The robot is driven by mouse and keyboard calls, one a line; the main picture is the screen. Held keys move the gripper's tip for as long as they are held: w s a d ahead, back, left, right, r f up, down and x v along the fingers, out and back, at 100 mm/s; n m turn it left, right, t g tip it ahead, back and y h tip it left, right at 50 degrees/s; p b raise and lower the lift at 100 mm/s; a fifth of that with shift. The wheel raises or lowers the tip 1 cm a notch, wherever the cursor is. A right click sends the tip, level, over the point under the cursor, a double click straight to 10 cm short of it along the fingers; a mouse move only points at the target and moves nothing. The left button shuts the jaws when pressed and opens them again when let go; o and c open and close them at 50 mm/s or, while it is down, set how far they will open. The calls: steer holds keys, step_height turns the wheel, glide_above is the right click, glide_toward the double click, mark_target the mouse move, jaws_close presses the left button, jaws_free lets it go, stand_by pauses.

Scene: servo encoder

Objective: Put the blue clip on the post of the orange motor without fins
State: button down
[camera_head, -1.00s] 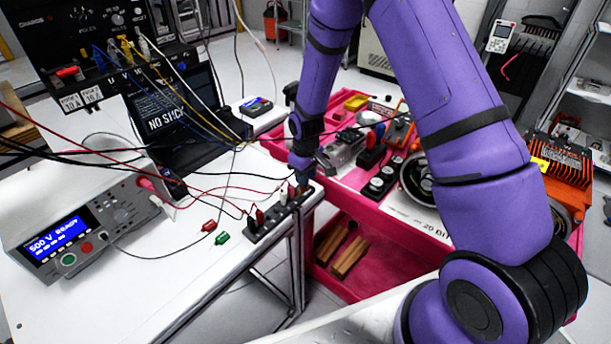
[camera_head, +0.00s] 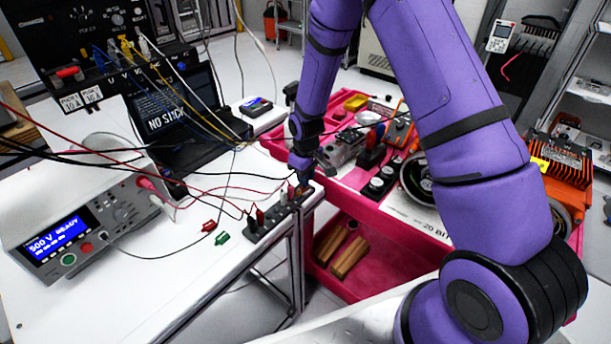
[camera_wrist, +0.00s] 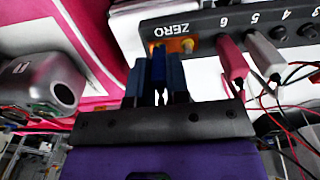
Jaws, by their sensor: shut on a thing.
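My gripper (camera_wrist: 156,85) is shut on the blue clip (camera_wrist: 158,62) in the wrist view. The clip is at the ZERO end of the dark terminal strip, by an orange-yellow spot (camera_wrist: 181,45); I cannot tell whether it is still seated there. In the head view my gripper (camera_head: 302,177) is at the far end of the strip (camera_head: 268,222), and the clip is too small to make out. An orange finned motor (camera_head: 562,155) is at the right. Another orange thing (camera_head: 402,124) is on the pink cart; I cannot tell whether it is the motor without fins.
Red and white clips with cables sit on the strip in the wrist view. Loose red (camera_head: 209,225) and green (camera_head: 222,238) clips lie on the white table (camera_head: 165,280). Cables cross above it. The pink cart (camera_head: 380,265) holds several parts, including a grey motor (camera_wrist: 42,85).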

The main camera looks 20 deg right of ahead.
steer(key=shift+r, duration=0.2)
steer(key=shift+r, duration=2.3)
